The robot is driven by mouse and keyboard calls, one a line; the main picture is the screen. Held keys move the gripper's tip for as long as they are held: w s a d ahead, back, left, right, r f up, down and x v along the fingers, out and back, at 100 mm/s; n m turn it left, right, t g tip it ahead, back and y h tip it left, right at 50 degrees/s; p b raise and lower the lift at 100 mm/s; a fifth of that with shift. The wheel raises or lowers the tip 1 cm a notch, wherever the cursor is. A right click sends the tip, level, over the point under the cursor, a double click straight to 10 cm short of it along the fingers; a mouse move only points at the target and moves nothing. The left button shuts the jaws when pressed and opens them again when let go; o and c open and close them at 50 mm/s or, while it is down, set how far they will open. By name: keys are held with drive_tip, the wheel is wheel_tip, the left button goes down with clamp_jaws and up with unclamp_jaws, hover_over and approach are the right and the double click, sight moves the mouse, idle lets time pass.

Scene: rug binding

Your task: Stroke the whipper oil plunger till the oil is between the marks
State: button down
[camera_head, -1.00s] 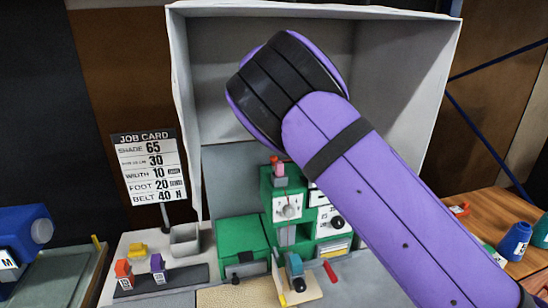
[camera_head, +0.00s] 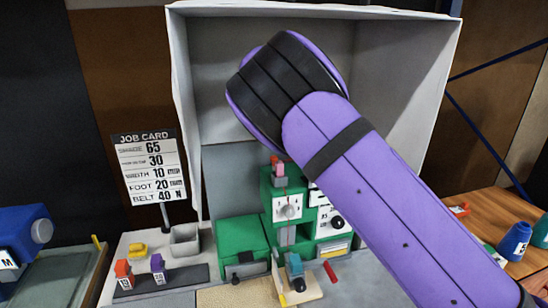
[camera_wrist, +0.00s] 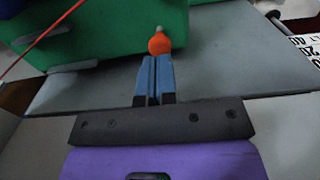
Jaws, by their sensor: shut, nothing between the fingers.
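In the wrist view my gripper (camera_wrist: 154,66) is shut, its two blue fingers side by side with nothing between them. An orange ball-shaped knob (camera_wrist: 159,43) with a small pale tip shows just beyond the fingertips; I cannot tell whether they touch it. It may be the oil plunger's knob. It stands in front of a green housing (camera_wrist: 110,30). In the head view the green machine (camera_head: 267,207) stands at the bench's middle, with a pale dial on its front. My arm hides my gripper there. I cannot make out the oil level or its marks.
A green box (camera_head: 240,238) stands left of the machine, with a grey bin (camera_head: 186,240) beyond it. A job card (camera_head: 150,168) stands at the left. A thin red thread (camera_wrist: 40,38) crosses the wrist view's upper left. A red-handled tool (camera_head: 330,271) lies at the front right.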

drive_tip(key=shift+f, duration=1.5)
drive_tip(key=shift+r, duration=3)
